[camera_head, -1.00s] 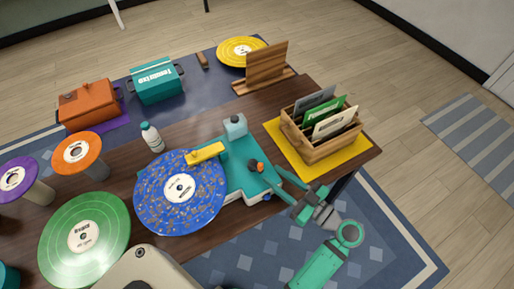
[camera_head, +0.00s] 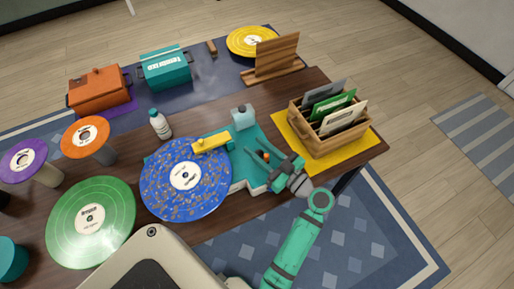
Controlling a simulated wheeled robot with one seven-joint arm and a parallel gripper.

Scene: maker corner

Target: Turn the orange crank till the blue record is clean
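The blue record (camera_head: 205,197) lies flat on the teal cleaning machine (camera_head: 246,172), with brownish specks spread over its surface. A yellow arm (camera_head: 212,143) reaches over its top edge. The orange crank (camera_head: 266,156) is a small knob on a dark base, on the machine's right side. My gripper (camera_head: 272,169) is at the crank from the right, its two fingers apart, one close beside the knob. Whether it touches the knob cannot be told.
A wooden crate with record sleeves (camera_head: 328,139) stands on a yellow mat just right of my gripper. A clear tank (camera_head: 242,116) sits on the machine's back, a white bottle (camera_head: 160,124) behind the record. A green record (camera_head: 108,240) lies at the left front.

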